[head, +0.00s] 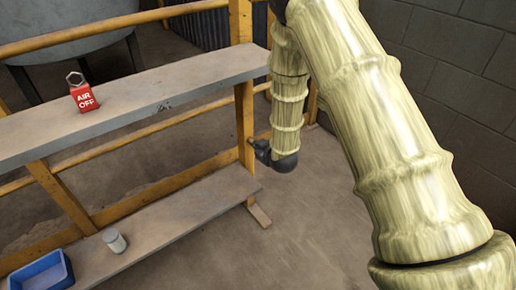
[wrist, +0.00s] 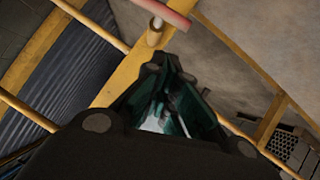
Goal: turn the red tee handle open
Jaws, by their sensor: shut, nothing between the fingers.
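The red tee handle (wrist: 163,12) shows at the top of the wrist view as a pinkish-red bar on a short tan stem (wrist: 155,33). The stem meets a yellow post. My gripper (wrist: 168,62) is shut and empty, its dark fingertips just below the stem in that view; a gap seems to separate them, but I cannot tell for sure. In the head view my gripper (head: 256,145) is a small dark shape beside the yellow post (head: 244,125). I cannot make out the handle there.
A grey upper shelf (head: 150,98) carries a red AIR OFF tag (head: 84,99). A lower shelf (head: 170,215) holds a pale jar (head: 114,240) and a blue bin (head: 40,272). Yellow rails run behind. A block wall (head: 450,60) stands at right. The floor right of the shelves is bare.

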